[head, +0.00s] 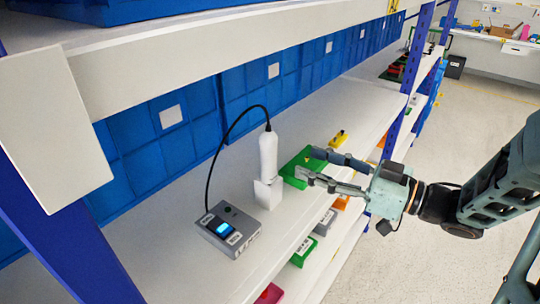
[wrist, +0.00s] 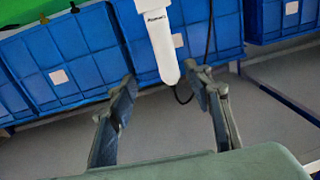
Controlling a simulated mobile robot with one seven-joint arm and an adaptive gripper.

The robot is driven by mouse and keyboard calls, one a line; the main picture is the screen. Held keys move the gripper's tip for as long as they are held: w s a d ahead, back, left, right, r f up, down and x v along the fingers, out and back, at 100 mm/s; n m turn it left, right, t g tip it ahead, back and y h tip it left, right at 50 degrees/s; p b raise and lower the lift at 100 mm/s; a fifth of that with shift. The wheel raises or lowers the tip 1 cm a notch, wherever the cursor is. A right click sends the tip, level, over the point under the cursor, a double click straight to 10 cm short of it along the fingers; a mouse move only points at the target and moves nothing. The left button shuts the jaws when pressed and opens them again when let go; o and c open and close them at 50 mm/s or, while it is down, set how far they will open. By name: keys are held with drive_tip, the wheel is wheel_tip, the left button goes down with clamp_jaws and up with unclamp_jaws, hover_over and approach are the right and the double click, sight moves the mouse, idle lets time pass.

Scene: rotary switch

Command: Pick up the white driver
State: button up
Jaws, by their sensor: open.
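The white driver (head: 268,158) stands upright in a white stand (head: 268,194) on the shelf, with a black cable leaving its top. In the wrist view the white driver (wrist: 160,38) shows at the top centre, narrow end pointing down between the finger lines. My gripper (head: 306,164) is open and empty to the right of the driver, apart from it. Its two fingers point left toward the driver. In the wrist view my gripper (wrist: 160,78) shows its fingers spread to either side of the driver's narrow end.
A grey control box (head: 229,228) with a lit blue display sits left of the stand, joined to the driver by the cable. A green tray (head: 300,167) lies behind my fingertips. Blue bins (head: 165,150) line the back. A shelf (head: 200,45) overhangs above.

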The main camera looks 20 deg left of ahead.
sight(276, 152)
drive_tip(key=x, duration=0.7)
drive_tip(key=s+p+x, duration=0.1)
drive_tip(key=x, duration=0.2)
drive_tip(key=shift+w+a+r, duration=0.1)
drive_tip(key=shift+a+r, duration=0.1)
drive_tip(key=shift+a, duration=0.3)
clamp_jaws()
